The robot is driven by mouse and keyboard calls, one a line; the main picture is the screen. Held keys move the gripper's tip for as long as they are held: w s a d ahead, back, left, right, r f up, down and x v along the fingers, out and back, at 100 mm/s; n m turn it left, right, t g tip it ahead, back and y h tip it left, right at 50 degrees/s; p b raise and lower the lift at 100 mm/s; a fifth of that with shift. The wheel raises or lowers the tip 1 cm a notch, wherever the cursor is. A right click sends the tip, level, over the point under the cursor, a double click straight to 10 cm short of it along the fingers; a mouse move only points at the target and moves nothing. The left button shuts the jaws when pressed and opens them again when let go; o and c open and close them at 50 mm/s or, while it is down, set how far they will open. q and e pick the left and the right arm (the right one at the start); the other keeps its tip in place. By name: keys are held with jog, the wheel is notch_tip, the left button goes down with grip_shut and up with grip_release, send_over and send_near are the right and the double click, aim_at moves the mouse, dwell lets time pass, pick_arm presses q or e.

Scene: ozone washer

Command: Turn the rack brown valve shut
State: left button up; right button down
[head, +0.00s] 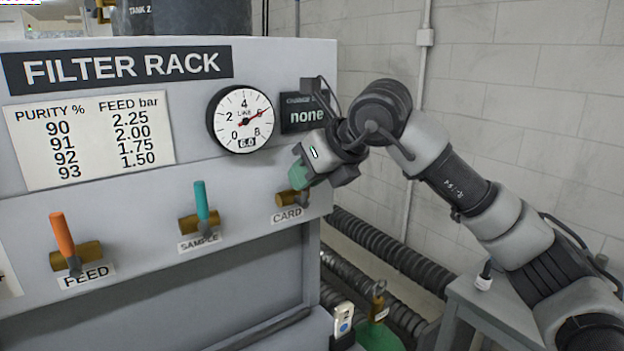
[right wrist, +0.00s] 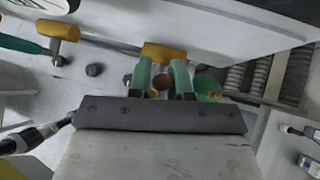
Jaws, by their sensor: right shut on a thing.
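The brown valve is the one above the CARD label at the right end of the filter rack panel; its brass body (head: 289,199) shows below my right gripper (head: 299,176). In the right wrist view, the two green fingers of the gripper (right wrist: 161,82) stand on either side of the brown handle (right wrist: 161,86), with the brass body (right wrist: 165,52) behind it. The right gripper is shut on this handle. In the head view the gripper hides the handle, so its angle is hard to tell. My left gripper is not in view.
The orange FEED handle (head: 65,243) and the teal SAMPLE handle (head: 201,201) are to the left, both roughly upright. The gauge (head: 240,119) has its red needle near 6. A display (head: 305,114) reads "none". Dark corrugated hoses (head: 390,255) run along the right.

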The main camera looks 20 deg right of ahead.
jog(key=shift+s+a+f+n+h, duration=0.1)
jog(key=shift+a+f+n+h, duration=0.15)
jog(key=shift+h, duration=0.35)
jog(key=shift+a+b, duration=0.1)
jog(key=shift+b, duration=0.2)
jog(key=c, duration=1)
grip_release()
jog(key=shift+r, duration=0.1)
jog(key=shift+c, duration=0.2)
jog(key=shift+s+r, duration=0.1)
jog(key=shift+r, duration=0.05)
